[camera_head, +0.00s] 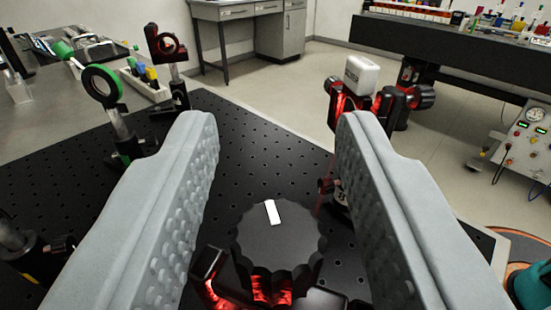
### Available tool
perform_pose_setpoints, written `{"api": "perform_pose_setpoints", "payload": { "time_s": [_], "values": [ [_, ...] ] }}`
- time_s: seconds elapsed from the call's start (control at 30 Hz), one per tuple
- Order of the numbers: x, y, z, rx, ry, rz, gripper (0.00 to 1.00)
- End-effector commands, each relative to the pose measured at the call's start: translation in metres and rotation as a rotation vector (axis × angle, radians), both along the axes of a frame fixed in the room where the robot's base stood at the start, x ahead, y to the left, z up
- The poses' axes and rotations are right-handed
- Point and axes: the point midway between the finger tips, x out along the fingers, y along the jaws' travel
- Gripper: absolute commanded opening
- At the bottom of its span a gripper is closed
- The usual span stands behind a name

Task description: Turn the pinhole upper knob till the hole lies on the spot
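A black scalloped knob (277,243) with a white index mark faces me at the bottom centre. It sits on a dark mount with red glowing light (270,290) around its lower part. My gripper (278,135) is open, its two grey dimpled fingers on the left and right of the knob with a gap on each side. The fingers do not touch the knob. The pinhole and the spot are not visible; the knob and mount hide what lies beneath.
The black perforated bench (250,160) carries a green-ringed optic (101,86) and another mount (166,45) at left. A white-topped mount with side knobs (361,75), lit red, stands at right behind the right finger. A control box with a gauge (527,140) is far right.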

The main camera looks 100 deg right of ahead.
Motion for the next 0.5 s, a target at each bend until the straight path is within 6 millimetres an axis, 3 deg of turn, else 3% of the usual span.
{"api": "perform_pose_setpoints", "payload": {
  "time_s": [0.27,0.5],
  "values": [
    [0.0,0.0,0.005,0.001,-0.002,0.0,0.38],
    [0.0,0.0,0.041,0.0,-0.004,0.0,0.38]
  ]
}}
